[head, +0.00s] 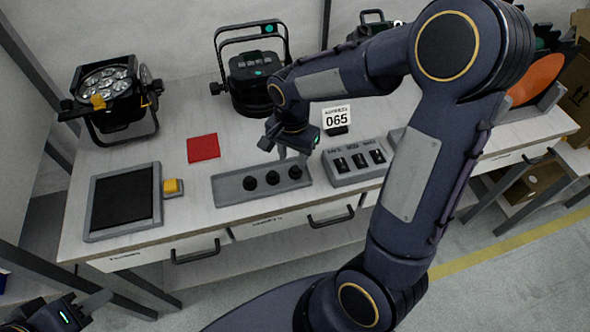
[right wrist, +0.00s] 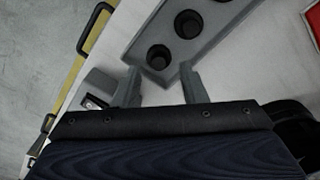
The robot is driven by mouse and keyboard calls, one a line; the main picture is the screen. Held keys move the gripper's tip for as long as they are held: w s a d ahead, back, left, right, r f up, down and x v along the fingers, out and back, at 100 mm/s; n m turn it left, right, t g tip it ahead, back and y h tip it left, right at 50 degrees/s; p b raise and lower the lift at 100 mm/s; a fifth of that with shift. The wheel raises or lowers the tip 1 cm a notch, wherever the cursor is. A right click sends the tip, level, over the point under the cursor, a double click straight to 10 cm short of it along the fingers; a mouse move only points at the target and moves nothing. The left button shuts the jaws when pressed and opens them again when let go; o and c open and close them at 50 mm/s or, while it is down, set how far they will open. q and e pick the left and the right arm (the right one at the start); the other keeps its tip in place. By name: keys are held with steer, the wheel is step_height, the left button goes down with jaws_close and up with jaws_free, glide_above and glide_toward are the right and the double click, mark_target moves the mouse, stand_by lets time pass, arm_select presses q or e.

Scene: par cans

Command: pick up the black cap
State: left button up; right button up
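Three black caps sit in a row in a grey tray (head: 225,188) near the table's front edge: a left cap (head: 250,183), a middle cap (head: 272,178) and a right cap (head: 295,172). My right gripper (head: 292,152) points down above the tray's right end, close to the right cap. In the right wrist view its two fingers (right wrist: 160,75) are apart with nothing between them. One cap (right wrist: 158,57) shows just beyond the fingertips and another cap (right wrist: 188,24) farther off. My left gripper (head: 95,303) is at the bottom left corner, mostly cut off.
A switch box (head: 357,160) stands right of the tray, a number sign (head: 337,119) behind it. Stage lamps (head: 110,90) stand behind. My right arm hides part of the table.

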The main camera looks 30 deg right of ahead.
mark_target(295, 168)
steer(key=f, duration=0.3)
steer(key=d+f, duration=0.1)
steer(key=f, duration=0.1)
steer(key=shift+w+f, duration=0.1)
steer(key=shift+c, duration=0.4)
steer(key=c, duration=0.6)
